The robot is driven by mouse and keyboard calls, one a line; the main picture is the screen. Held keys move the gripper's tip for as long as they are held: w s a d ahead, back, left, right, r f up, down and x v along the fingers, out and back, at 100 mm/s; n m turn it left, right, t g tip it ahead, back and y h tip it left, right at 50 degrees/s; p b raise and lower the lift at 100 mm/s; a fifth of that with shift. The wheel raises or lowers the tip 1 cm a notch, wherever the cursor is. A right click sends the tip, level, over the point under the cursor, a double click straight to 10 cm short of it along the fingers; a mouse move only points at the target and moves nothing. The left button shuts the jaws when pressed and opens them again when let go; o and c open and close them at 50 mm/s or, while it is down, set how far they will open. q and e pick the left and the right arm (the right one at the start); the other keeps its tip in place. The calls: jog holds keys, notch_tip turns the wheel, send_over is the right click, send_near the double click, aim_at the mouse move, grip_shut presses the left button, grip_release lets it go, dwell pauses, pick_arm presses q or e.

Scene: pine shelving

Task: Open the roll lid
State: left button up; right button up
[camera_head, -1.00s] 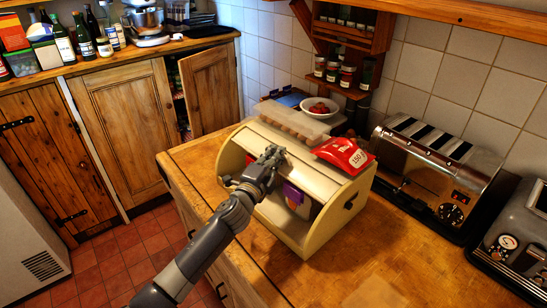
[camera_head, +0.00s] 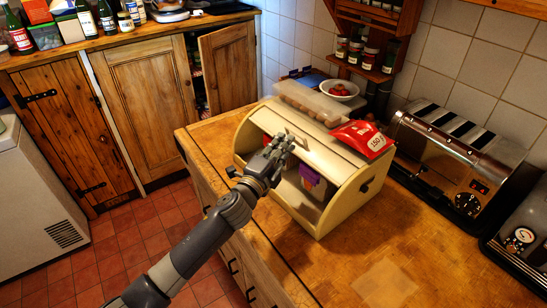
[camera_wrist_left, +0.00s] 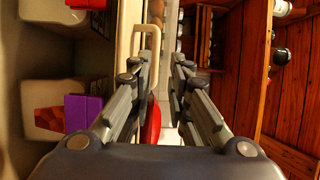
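The cream bread box (camera_head: 330,218) stands on the wooden worktop. Its roll lid (camera_head: 318,150) is partly rolled up, with the front open below it. Inside are a purple and orange item (camera_head: 312,182) and pale packages; the purple item (camera_wrist_left: 82,112) also shows in the left wrist view. The lid's cream handle (camera_wrist_left: 147,42) is a loop close beside the left fingertip. My left gripper (camera_head: 280,150) is at the lid's front edge. In the wrist view its fingers (camera_wrist_left: 163,62) are apart, with a gap between them. Contact with the handle is unclear. My right gripper is out of view.
Worktop in front right is mostly clear.

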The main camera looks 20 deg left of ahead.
pick_arm(q)
jog(key=v, duration=0.6)
dwell(0.3)
